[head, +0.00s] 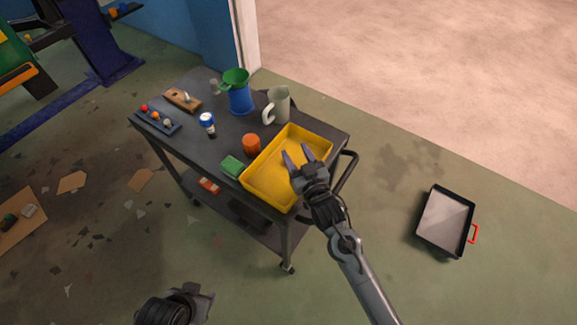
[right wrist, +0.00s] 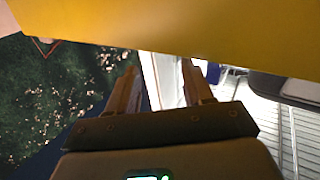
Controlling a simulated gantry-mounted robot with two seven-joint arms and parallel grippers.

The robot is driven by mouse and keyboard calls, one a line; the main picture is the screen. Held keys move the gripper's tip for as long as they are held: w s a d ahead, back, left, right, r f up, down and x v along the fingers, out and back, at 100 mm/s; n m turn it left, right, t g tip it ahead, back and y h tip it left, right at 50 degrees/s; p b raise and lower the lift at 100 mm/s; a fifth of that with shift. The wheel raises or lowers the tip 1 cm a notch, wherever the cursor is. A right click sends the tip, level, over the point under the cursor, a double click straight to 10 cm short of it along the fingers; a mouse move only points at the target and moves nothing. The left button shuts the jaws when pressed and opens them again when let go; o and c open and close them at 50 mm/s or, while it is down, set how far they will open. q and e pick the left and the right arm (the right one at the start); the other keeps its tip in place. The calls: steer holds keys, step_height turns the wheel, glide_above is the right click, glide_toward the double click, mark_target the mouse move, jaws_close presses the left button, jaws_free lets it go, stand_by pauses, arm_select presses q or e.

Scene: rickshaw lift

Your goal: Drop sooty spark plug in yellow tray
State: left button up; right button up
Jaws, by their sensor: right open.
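The yellow tray (head: 262,188) lies on the right part of the dark cart top. The bare parts of its floor that I can see look empty. My right gripper (head: 296,157) is over the tray, its two fingers spread with nothing seen between them. In the right wrist view the open fingers (right wrist: 160,88) are below a broad yellow surface, likely the tray (right wrist: 170,25). My left gripper (head: 198,298) is low at the bottom edge, away from the cart; its fingers are unclear. I cannot make out a sooty spark plug in either view.
The cart (head: 180,147) also carries a green block (head: 232,166), an orange cup (head: 251,144), a blue-and-white can (head: 208,122), a pale mug (head: 278,104) and a blue jug with a green funnel (head: 238,92). A black pan (head: 445,221) lies on the floor at right.

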steer(key=p+v, duration=0.1)
steer(key=v, duration=0.9)
steer(key=shift+s+p, duration=0.25)
steer(key=shift+p, duration=0.15)
steer(key=shift+d, duration=0.1)
